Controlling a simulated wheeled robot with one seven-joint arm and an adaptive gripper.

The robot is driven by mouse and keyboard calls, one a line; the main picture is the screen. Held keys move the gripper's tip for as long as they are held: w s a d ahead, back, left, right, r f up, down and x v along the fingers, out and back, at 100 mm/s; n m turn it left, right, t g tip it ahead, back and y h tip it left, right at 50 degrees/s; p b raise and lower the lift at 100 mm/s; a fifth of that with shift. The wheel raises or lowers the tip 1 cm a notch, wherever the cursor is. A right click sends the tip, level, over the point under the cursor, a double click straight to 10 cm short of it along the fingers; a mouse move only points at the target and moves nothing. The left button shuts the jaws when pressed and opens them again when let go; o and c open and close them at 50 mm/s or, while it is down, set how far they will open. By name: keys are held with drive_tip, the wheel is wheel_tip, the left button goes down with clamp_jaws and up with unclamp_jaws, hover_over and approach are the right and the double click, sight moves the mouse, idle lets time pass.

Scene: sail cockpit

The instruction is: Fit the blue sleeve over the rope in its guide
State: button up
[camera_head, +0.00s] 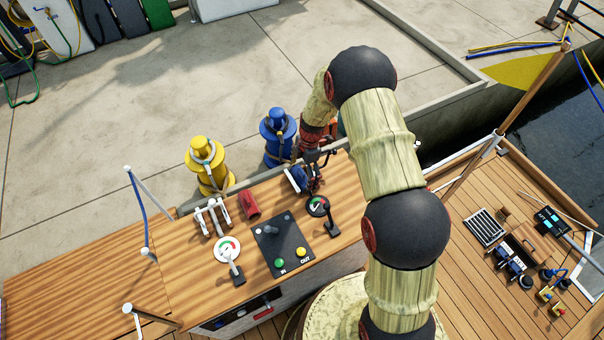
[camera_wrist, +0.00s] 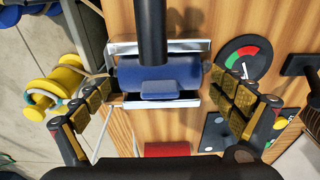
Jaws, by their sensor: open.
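The blue sleeve (camera_wrist: 160,90) lies in a silver holder (camera_wrist: 188,46) on the wooden deck in the wrist view. It also shows, small and partly hidden by my gripper, in the head view (camera_head: 298,178). My gripper (camera_wrist: 161,88) is open, with one padded finger on each side of the sleeve. No clear grip shows, and contact cannot be told. In the head view my gripper (camera_head: 315,166) is over the far edge of the wooden console. A dark upright cylinder (camera_wrist: 152,28) crosses the top of the sleeve. I cannot tell which visible line is the guided rope.
The console's left part is clear.

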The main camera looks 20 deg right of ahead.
drive_tip(key=s+r+m+t+p, duration=0.1)
drive_tip(key=s+r+m+p, duration=0.1)
drive_tip(key=r, duration=1.2)
drive_tip(key=s+r+m+t+p, duration=0.1)
drive_tip(key=s+r+m+p, duration=0.15)
drive_tip(key=r, duration=1.05)
drive_tip(key=s+r+m+t+h, duration=0.1)
drive_tip(key=s+r+m+t, duration=0.1)
drive_tip(key=s+r+m, duration=1.1)
drive_tip(key=s+r+m+t, duration=0.1)
drive_tip(key=s+r, duration=0.2)
drive_tip(key=s, duration=0.3)
drive_tip(key=s+r+m+t, duration=0.1)
drive_tip(key=s+r, duration=0.2)
drive_tip(key=s, duration=0.4)
drive_tip(key=shift+m+h+b, duration=0.35)
drive_tip(key=shift+h+b, duration=0.05)
drive_tip(key=shift+b, duration=0.05)
